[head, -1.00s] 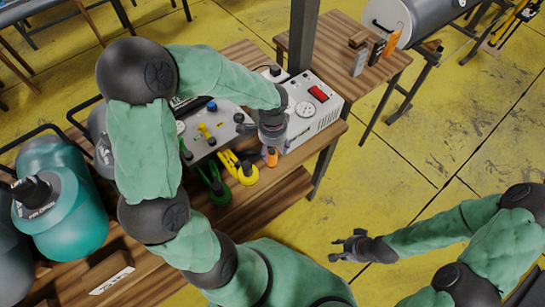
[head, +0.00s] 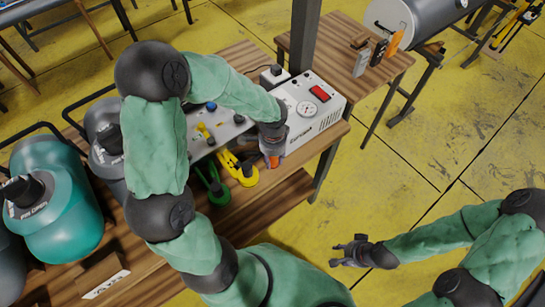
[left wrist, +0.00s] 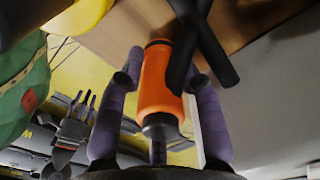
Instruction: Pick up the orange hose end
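The orange hose end (left wrist: 160,85) is a short cylinder with a dark collar. In the left wrist view it lies lengthwise between the two purple-grey fingers of my left gripper (left wrist: 163,75). The left finger is very close to it, and a narrow gap shows at the right finger. A black hose or bar crosses near its far end. In the head view only a bit of the orange hose end (head: 274,162) shows under my left gripper (head: 271,155), at the front edge of the wooden table. My right gripper (head: 337,251) is open and empty over the yellow floor.
Yellow (head: 243,173) and green (head: 217,190) hose fittings lie just left of my left gripper. A white gauge box (head: 315,110) stands right behind it. Teal tanks (head: 55,210) stand at the left.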

